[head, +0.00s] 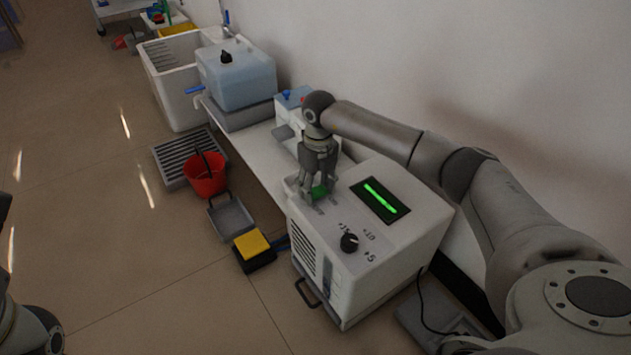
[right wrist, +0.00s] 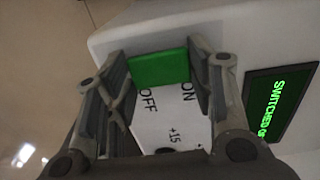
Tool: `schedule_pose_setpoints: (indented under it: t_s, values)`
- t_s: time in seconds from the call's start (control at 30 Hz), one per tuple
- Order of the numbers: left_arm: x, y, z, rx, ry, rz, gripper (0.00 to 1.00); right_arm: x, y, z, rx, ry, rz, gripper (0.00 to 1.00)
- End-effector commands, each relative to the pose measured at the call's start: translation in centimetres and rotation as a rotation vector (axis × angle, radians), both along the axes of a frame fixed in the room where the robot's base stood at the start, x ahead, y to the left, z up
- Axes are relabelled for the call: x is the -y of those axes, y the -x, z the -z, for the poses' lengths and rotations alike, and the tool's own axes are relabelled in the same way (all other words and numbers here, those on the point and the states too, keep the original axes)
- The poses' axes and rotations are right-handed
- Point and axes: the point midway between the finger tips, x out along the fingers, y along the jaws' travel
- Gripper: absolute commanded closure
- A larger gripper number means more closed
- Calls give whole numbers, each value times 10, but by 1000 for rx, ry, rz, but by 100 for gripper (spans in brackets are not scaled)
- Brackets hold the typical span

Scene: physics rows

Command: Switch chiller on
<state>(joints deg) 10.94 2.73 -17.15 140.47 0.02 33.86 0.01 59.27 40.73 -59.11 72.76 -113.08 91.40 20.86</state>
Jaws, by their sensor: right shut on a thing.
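The chiller (head: 400,250) is a white box at the centre right of the head view, with a black dial (head: 349,242) and a display (head: 380,200) lit green. Its green switch (head: 320,191) is partly hidden by my right gripper (head: 318,196). In the right wrist view, the green switch (right wrist: 159,82) lies between the fingers of my right gripper (right wrist: 160,80), which is shut on it. ON and OFF labels show beside the switch. The display (right wrist: 281,103) there reads "SWITCHED O", with the end unclear. My left gripper is out of view.
A white bench runs behind the chiller, bearing a bluish tank (head: 235,82) beside a sink (head: 168,75). A red bucket (head: 205,178), a grey tray (head: 232,218) and a yellow-topped box (head: 252,246) stand on the floor. The floor at left is clear.

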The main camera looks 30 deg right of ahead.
Motion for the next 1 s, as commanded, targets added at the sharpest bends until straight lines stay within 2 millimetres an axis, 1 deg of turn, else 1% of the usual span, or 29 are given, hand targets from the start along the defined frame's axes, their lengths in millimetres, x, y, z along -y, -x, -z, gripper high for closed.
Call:
schedule_pose_setpoints:
  t_s: [0.13, 0.4, 0.43, 0.57, 0.87, 1.0]
  values:
    - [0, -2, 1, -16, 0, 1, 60, 2, 0, -1, -4, -45, 0, 74]
    - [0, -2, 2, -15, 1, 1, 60, 1, 0, 0, -3, -47, 0, 74]
    - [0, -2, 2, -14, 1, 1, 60, 1, 0, 0, -3, -47, 0, 46]
    - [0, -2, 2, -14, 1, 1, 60, 1, 0, 0, -3, -46, 0, 30]
    - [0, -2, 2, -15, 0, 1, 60, 1, 0, 0, -3, -46, 0, 29]
    - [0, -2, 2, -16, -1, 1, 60, 2, -1, -9, -1, -46, 1, 29]
